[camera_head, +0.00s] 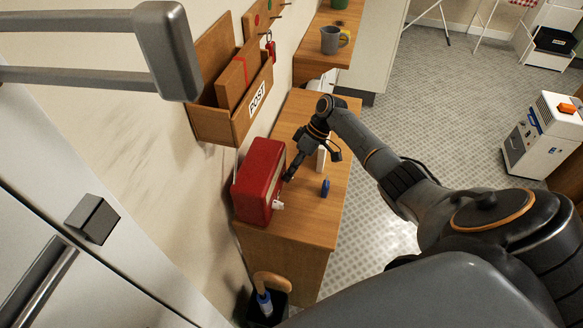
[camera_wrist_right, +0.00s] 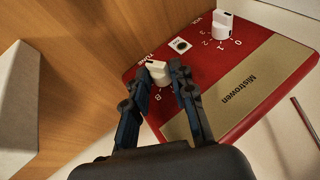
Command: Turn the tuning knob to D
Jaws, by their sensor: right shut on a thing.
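A red radio (camera_head: 259,178) stands on a wooden cabinet; its front carries a gold "Mistrowen" panel in the right wrist view (camera_wrist_right: 240,87). The white tuning knob (camera_wrist_right: 156,68) sits beside the marking "TUNE". A letter B shows just below it; the other letters are hidden or too small to read. My right gripper (camera_head: 288,177) is at the radio's front. In the right wrist view its two fingers (camera_wrist_right: 166,76) are closed around the tuning knob, one on each side. I cannot tell which letter the knob points at. My left gripper is out of view.
A white volume knob (camera_wrist_right: 222,25) with numbers is farther along the radio's front. A blue item (camera_head: 325,187) stands on the wooden cabinet (camera_head: 300,222) near the radio. A wooden post box (camera_head: 231,112) hangs on the wall above. A grey mug (camera_head: 330,40) stands farther back.

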